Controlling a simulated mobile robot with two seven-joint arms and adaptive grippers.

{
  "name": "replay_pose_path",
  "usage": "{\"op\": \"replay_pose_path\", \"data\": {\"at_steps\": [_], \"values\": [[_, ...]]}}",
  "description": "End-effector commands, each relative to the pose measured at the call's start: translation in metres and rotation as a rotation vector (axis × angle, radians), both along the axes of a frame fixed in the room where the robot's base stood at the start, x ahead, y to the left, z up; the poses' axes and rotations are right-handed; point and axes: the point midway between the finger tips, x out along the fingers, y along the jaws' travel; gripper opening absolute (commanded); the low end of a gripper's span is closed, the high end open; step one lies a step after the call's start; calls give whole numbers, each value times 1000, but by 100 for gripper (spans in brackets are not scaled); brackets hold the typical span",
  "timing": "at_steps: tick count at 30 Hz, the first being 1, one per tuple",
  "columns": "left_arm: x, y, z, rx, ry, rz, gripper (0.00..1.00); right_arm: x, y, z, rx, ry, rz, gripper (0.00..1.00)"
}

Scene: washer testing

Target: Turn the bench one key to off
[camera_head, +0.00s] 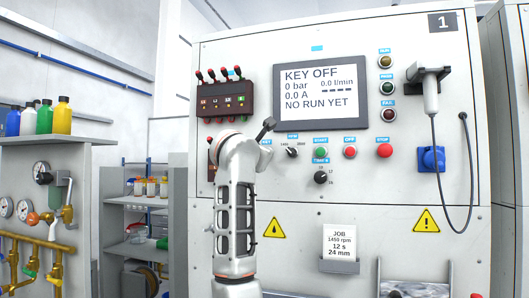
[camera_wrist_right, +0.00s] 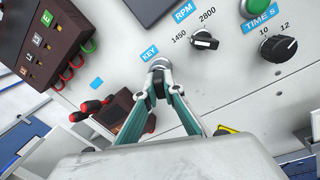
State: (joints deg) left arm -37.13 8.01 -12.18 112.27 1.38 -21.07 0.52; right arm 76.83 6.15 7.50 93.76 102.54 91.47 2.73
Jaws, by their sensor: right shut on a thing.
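The bench one panel (camera_head: 420,200) has a large 1 at its top right. Its display (camera_head: 320,88) reads KEY OFF, 0 bar, 0.0 A and NO RUN YET. In the right wrist view, the blue KEY label (camera_wrist_right: 149,52) sits just above the round key switch (camera_wrist_right: 161,62). My right gripper (camera_wrist_right: 159,72) is shut on the key at that switch; its fingertips hide most of the key, so its angle is not clear. In the head view my right arm covers the switch. My left gripper is in neither view.
The RPM knob (camera_wrist_right: 204,40) and TIME knob (camera_wrist_right: 279,48) are close right of the key. A green START button (camera_head: 320,152) and red STOP button (camera_head: 384,151) are farther right. The dark lead box (camera_head: 226,99) is above. A shelf with bottles (camera_head: 45,118) stands left.

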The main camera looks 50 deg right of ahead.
Motion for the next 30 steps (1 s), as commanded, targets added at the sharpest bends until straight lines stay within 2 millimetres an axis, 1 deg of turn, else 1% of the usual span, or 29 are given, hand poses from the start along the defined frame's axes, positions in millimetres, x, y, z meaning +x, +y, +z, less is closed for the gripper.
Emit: {"op": "replay_pose_path", "data": {"at_steps": [1,6,16,24,30], "values": [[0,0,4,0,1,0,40,0,0,2,-21,39,1,0],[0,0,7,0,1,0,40,0,0,2,-67,130,0,0],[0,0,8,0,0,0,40,0,0,2,-81,155,0,0],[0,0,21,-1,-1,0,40,-1,0,4,-191,370,0,0],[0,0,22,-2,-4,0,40,-1,0,3,-215,415,0,0]]}}
